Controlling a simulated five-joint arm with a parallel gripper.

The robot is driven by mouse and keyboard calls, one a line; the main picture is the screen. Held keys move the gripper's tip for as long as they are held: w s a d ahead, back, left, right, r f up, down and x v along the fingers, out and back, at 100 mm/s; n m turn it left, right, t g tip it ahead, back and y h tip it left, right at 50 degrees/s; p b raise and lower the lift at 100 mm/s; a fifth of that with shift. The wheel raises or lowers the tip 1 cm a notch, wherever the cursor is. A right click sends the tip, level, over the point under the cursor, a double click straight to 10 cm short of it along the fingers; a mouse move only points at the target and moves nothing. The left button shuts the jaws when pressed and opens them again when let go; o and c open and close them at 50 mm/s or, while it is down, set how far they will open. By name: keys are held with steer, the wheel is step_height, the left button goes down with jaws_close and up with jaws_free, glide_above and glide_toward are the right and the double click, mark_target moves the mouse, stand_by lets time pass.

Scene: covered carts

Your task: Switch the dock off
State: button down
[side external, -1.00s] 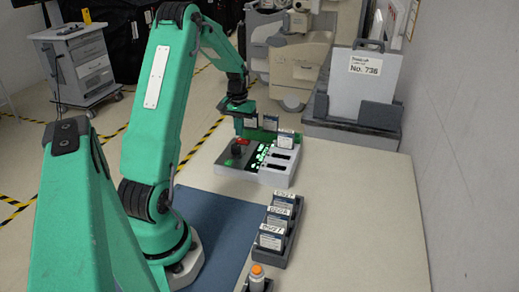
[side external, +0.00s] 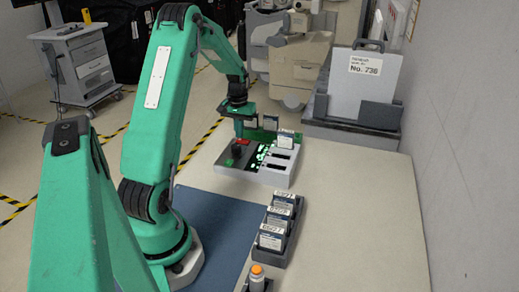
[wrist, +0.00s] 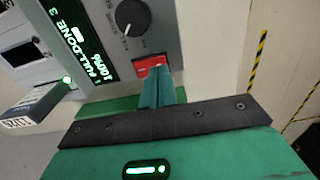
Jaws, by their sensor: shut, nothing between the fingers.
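The dock (side external: 227,172) is a grey box at the far end of the table, with a black knob (wrist: 133,17), a red rocker switch (wrist: 147,66) and a lit green display (wrist: 85,50). In the side view the red switch (side external: 243,142) shows just under the fingertips. My gripper (wrist: 158,76) is shut and empty, its tips overlapping the edge of the red switch in the wrist view. I cannot tell whether they touch it. The gripper also shows in the side view (side external: 239,135).
Labelled cards stand in the dock (side external: 286,139). A dark rack of cards (side external: 277,228) stands nearer, beside a blue mat (side external: 215,225). An orange-capped bottle (side external: 257,276) is at the front edge. The right of the table (side external: 360,220) is clear.

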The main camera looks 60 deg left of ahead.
steer(key=shift+f, duration=0.55)
stand_by(0.4)
steer(key=shift+r, duration=3.5)
steer(key=shift+d+r, duration=0.1)
